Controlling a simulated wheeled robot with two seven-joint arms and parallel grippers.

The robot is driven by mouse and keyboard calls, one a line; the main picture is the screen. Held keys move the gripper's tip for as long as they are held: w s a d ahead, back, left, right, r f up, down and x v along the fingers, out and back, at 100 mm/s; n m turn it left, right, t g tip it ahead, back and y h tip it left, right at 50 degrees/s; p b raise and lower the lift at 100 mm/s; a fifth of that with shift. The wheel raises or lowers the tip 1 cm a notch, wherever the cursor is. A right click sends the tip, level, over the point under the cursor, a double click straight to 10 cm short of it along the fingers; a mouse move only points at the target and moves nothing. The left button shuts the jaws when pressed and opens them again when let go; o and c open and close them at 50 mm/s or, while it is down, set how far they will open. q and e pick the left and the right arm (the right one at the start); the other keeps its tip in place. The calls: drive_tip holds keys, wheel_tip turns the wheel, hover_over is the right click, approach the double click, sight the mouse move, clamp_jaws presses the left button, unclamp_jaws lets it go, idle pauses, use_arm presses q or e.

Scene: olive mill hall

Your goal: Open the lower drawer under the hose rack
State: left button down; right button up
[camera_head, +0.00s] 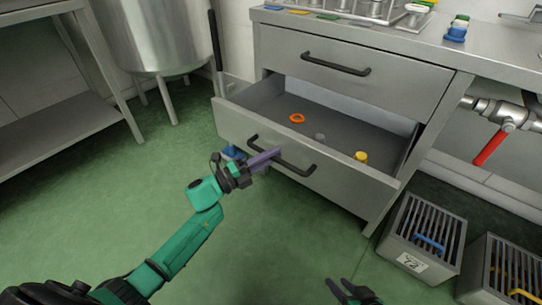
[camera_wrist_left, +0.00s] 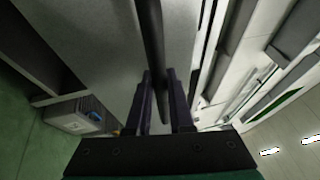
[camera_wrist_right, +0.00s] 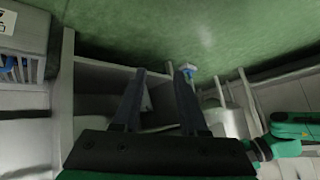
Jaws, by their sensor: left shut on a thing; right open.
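The lower drawer (camera_head: 345,175) stands well pulled out of the steel cabinet, its inside showing. In it lie an orange ring (camera_head: 297,118), a small grey piece (camera_head: 319,137) and a yellow piece (camera_head: 361,157). My left gripper (camera_head: 271,158) is shut on the dark bar handle (camera_head: 297,168) of this drawer, near its left end. The bar also runs between my fingers in the left wrist view (camera_wrist_left: 152,45). The upper drawer (camera_head: 345,65) is closed. My right gripper (camera_head: 350,291) is open and empty, low in front of the cabinet; its fingers also show in the right wrist view (camera_wrist_right: 157,75).
Two slatted grey crates (camera_head: 423,232) stand on the floor at the right. A pipe with a red lever (camera_head: 490,147) is above them. A steel vat (camera_head: 160,35) and a shelf table (camera_head: 60,125) are at the left. The green floor before the drawer is mostly clear.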

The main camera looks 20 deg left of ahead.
use_arm(q)
drive_tip(key=c, duration=0.8)
unclamp_jaws()
use_arm(e)
drive_tip(key=shift+w+r, duration=0.1)
use_arm(q)
drive_tip(key=shift+a, duration=0.1)
drive_tip(key=p+v, duration=0.1)
drive_tip(key=v, duration=1.3)
drive_tip(key=shift+s+p, duration=0.25)
drive_tip(key=shift+p, duration=0.05)
use_arm(e)
drive_tip(key=d, duration=0.1)
drive_tip(key=s+d+r+g+h, duration=0.1)
drive_tip(key=d+g, duration=0.1)
drive_tip(key=shift+s+d+r+h, duration=0.25)
drive_tip(key=shift+d+r+h, duration=0.05)
drive_tip(key=shift+r, duration=0.1)
